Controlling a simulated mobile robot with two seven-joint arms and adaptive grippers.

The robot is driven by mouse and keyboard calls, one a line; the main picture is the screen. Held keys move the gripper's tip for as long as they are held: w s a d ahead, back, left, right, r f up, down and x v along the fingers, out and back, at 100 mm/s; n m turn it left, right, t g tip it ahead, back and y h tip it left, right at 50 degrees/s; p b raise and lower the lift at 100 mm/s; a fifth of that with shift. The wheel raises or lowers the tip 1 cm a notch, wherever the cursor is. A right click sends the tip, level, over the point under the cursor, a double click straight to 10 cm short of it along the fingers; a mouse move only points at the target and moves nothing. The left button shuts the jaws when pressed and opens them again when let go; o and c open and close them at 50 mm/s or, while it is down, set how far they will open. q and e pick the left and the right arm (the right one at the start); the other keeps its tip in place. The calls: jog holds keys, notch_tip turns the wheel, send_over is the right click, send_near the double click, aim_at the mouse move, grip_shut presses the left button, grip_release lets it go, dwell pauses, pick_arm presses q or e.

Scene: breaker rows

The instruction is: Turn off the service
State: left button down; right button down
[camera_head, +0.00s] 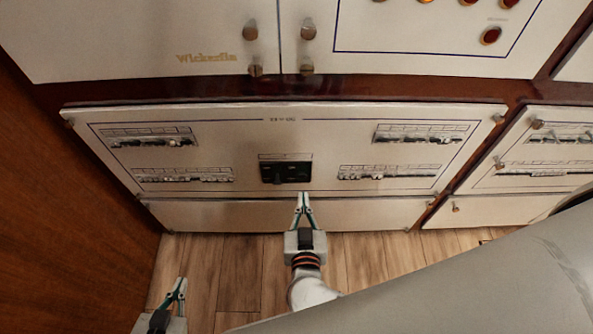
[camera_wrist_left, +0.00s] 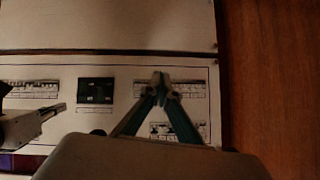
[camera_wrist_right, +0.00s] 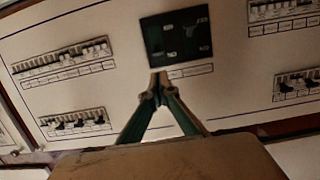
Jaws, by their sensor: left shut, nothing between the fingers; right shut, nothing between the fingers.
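The white breaker panel (camera_head: 250,145) carries a dark switch block (camera_head: 286,171) at its lower centre, with a label strip above it. The block also shows in the right wrist view (camera_wrist_right: 175,36) and the left wrist view (camera_wrist_left: 95,91). Its lever position is too small to tell. My right gripper (camera_head: 303,194) is shut and empty, its tips close to the block; I cannot tell whether they touch it. In the right wrist view the tips (camera_wrist_right: 157,76) meet at the block's edge. My left gripper (camera_head: 181,282) is shut and empty, low at the left, apart from the panel.
Breaker rows flank the block: upper left (camera_head: 150,137), lower left (camera_head: 183,174), upper right (camera_head: 421,133) and lower right (camera_head: 388,172). Another panel (camera_head: 545,155) stands at the right, and a wooden wall (camera_head: 70,210) at the left. Upper cabinets carry knobs and red lamps (camera_head: 490,36).

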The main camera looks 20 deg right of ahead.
pick_arm(q)
jog(key=shift+s+d, duration=0.15)
jog(key=shift+s, duration=0.15)
pick_arm(e)
jog(key=b, duration=0.2)
send_near(302, 166)
jog(key=x, duration=0.5)
jog(key=shift+f, duration=0.2)
jog(key=shift+w+d, duration=0.1)
jog(key=shift+w, duration=0.3)
pick_arm(q)
jog(key=shift+w+f, duration=0.3)
jog(key=shift+s+f, duration=0.15)
pick_arm(e)
jog(key=shift+w+d, duration=0.1)
jog(key=shift+w, duration=0.05)
